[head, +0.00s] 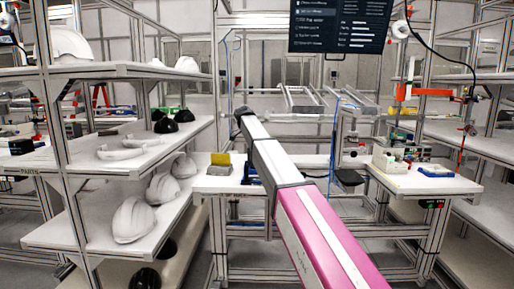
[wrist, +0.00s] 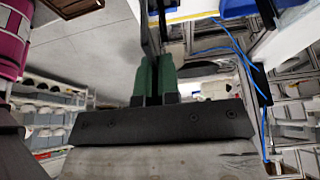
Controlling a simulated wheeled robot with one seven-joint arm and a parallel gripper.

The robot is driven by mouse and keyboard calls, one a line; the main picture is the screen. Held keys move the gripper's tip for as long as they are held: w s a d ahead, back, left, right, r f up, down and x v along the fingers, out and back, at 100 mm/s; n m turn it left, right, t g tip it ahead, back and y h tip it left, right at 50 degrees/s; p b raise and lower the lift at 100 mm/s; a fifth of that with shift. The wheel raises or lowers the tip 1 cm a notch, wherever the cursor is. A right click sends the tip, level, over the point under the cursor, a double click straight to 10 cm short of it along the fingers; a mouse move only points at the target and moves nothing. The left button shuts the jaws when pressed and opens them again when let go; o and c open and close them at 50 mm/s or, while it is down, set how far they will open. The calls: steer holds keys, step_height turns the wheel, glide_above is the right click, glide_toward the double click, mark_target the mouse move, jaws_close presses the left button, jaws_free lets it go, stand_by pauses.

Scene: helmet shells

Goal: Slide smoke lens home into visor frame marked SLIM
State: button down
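My gripper's two green fingers (wrist: 155,80) show in the wrist view, close together with a narrow dark gap between them. A dark upright strip (wrist: 151,35) stands just beyond their tips. I cannot tell whether it is a thin part between the fingers or something behind them. In the head view my arm reaches forward over the middle, and the gripper is hidden behind it. I cannot make out a smoke lens or a visor frame marked SLIM in either view.
A white workbench (head: 222,186) stands ahead, with a yellow item (head: 220,159) at its left. A right bench (head: 415,181) holds a blue tray (head: 436,170) and small parts. Shelves with white helmet shells (head: 133,220) stand at left. A blue cable (wrist: 240,58) hangs near my gripper.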

steer(key=shift+f, duration=3.1)
steer(key=c, duration=1.3)
jaws_free()
steer(key=shift+o, duration=0.2)
steer(key=v, duration=1)
steer(key=shift+a+r, duration=0.15)
steer(key=shift+r, duration=0.2)
